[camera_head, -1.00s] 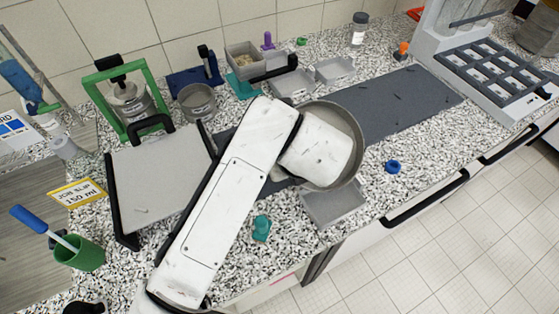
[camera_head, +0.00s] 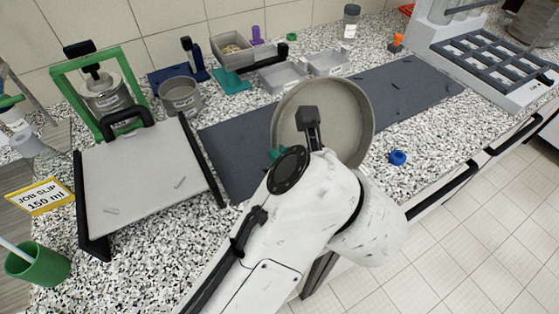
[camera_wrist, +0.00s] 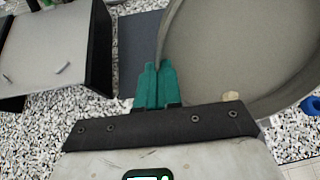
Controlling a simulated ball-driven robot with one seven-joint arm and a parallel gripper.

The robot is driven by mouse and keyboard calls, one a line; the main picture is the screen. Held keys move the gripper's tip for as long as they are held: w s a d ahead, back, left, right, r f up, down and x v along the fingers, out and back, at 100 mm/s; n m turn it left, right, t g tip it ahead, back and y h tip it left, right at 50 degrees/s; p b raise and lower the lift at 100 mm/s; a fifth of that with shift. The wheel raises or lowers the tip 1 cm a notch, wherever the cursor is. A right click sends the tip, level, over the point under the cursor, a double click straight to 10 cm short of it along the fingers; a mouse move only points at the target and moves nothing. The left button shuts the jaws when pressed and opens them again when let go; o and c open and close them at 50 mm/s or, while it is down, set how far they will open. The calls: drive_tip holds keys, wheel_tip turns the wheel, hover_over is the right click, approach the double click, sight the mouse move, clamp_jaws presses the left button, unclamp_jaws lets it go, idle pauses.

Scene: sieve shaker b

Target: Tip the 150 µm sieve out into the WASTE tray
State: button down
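A large round grey sieve (camera_head: 347,112) is held up at the front of the bench, tilted with its open side toward the head camera. It fills the right of the wrist view (camera_wrist: 240,45). Its marking cannot be read. My gripper's teal fingers (camera_wrist: 156,78) are closed on the near-left rim of the sieve; only a bit of teal (camera_head: 275,154) shows in the head view. A small pale spot shows near its lower rim. Two shallow grey trays (camera_head: 283,76) (camera_head: 329,62) stand at the back, labels unreadable. I cannot tell which tray is WASTE.
A dark mat (camera_head: 415,88) lies right of the sieve. A grey black-handled board (camera_head: 145,175) stands left, with a green-framed press (camera_head: 100,90) and small sieve (camera_head: 180,96) behind. A blue ring (camera_head: 397,157) lies at right. A rack (camera_head: 495,60) stands back right.

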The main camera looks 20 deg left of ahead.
drive_tip(key=s+d+t+y+b, duration=0.1)
drive_tip(key=t+y+b, duration=0.1)
drive_tip(key=b, duration=0.5)
drive_tip(key=s+d+t+y+b, duration=0.2)
drive_tip(key=b, duration=0.4)
drive_tip(key=shift+r+b, duration=0.35)
drive_tip(key=shift+b, duration=0.05)
drive_tip(key=shift+d+b, duration=0.15)
drive_tip(key=shift+b, duration=0.2)
drive_tip(key=s+t+y+p, duration=0.1)
drive_tip(key=p, duration=0.2)
drive_tip(key=shift+d+r+y+p, duration=0.3)
drive_tip(key=shift+d+r+p, duration=0.05)
drive_tip(key=shift+d, duration=0.05)
drive_tip(key=shift+d+t+p, duration=0.1)
drive_tip(key=shift+t+p, duration=0.2)
drive_tip(key=shift+p, duration=0.4)
drive_tip(key=shift+s+d+f, duration=0.1)
